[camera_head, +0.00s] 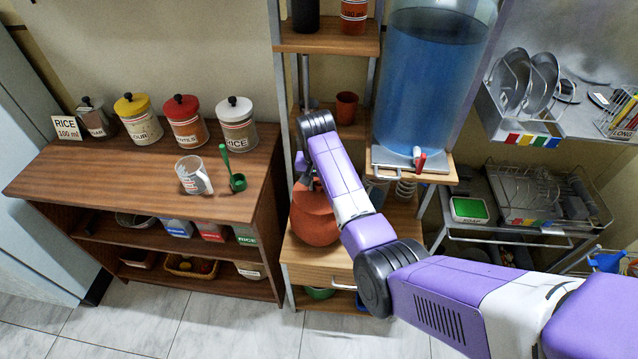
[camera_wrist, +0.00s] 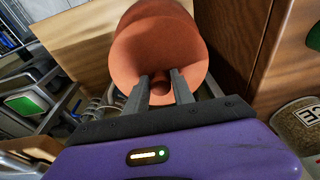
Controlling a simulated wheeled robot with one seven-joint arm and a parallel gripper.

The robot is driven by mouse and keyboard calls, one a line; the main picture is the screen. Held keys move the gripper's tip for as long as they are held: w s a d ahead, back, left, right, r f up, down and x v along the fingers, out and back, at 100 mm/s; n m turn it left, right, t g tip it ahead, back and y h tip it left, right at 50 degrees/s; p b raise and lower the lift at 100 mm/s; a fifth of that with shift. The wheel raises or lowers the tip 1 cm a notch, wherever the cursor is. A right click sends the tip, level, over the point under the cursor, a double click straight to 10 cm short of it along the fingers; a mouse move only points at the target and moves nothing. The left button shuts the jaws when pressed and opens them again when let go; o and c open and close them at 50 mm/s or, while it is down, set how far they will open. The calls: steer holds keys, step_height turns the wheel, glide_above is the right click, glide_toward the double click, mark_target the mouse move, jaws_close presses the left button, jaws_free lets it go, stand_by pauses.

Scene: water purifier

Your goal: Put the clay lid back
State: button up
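The round terracotta pot (camera_head: 314,218) stands on the wooden shelf unit, left of my forearm. My gripper's fingers (camera_wrist: 162,82) show in the wrist view, close together with a small terracotta part between them, which looks like the knob of the clay lid (camera_wrist: 150,52). The lid's broad round face lies just beyond the fingertips. In the head view my arm hides my gripper, and a small terracotta patch shows left of the wrist, above the pot. I cannot tell whether the lid touches the pot's rim.
A blue water tank (camera_head: 428,85) stands right of my wrist, on a small shelf with a red tap. A terracotta cup (camera_head: 346,107) is on the shelf behind. A wooden counter (camera_head: 90,180) with jars is to the left, a dish rack (camera_head: 540,190) to the right.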

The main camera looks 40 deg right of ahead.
mark_target(318, 195)
steer(key=o, duration=0.4)
steer(key=v, duration=0.8)
